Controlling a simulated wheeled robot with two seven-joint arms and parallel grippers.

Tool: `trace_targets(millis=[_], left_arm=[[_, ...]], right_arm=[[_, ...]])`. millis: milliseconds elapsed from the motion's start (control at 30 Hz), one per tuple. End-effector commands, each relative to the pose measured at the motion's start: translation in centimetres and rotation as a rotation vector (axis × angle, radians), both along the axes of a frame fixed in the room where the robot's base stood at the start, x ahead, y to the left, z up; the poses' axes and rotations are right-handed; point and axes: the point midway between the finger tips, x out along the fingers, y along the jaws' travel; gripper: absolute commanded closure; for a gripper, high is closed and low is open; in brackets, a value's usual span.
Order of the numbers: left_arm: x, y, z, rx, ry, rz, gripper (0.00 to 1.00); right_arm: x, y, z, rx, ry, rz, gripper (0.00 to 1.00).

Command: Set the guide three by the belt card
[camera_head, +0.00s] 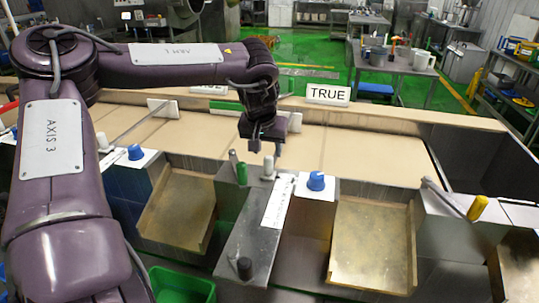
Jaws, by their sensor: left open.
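A white card reading TRUE (328,94) stands on the far rim of the tan belt (375,150). Several guide-like levers with coloured knobs or handles line the near side: a green one (242,173), a yellow one (478,208) and a pale one (103,139). I cannot tell which is guide three. My left gripper (266,150) is open and empty, pointing down above the belt's near edge, just above and right of the green handle. My right gripper is not in view.
Blue knobs (316,181) sit on metal blocks, and a black knob (244,268) is at the front. A white text strip (279,203) lies on the middle block. Brass-coloured chutes (371,245) slope between blocks. A green bin (182,288) is below.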

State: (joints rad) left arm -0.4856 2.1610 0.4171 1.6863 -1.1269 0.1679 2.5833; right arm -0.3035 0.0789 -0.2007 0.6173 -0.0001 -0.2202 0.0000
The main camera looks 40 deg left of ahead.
Motion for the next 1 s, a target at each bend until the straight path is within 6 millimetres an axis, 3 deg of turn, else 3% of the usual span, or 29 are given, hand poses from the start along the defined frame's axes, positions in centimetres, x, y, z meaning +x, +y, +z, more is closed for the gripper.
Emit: trace_targets(millis=[400,800,1000], left_arm=[[1.9,1.1,-5.4,0.001,0.003,0.001,0.54],[2.3,1.3,-6.4,0.0,-0.001,0.001,0.54],[2.2,1.3,-6.4,0.0,-0.001,0.001,0.78]], right_arm=[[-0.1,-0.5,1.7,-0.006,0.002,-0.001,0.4],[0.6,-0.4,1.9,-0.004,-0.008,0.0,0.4],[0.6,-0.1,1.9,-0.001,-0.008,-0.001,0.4]])
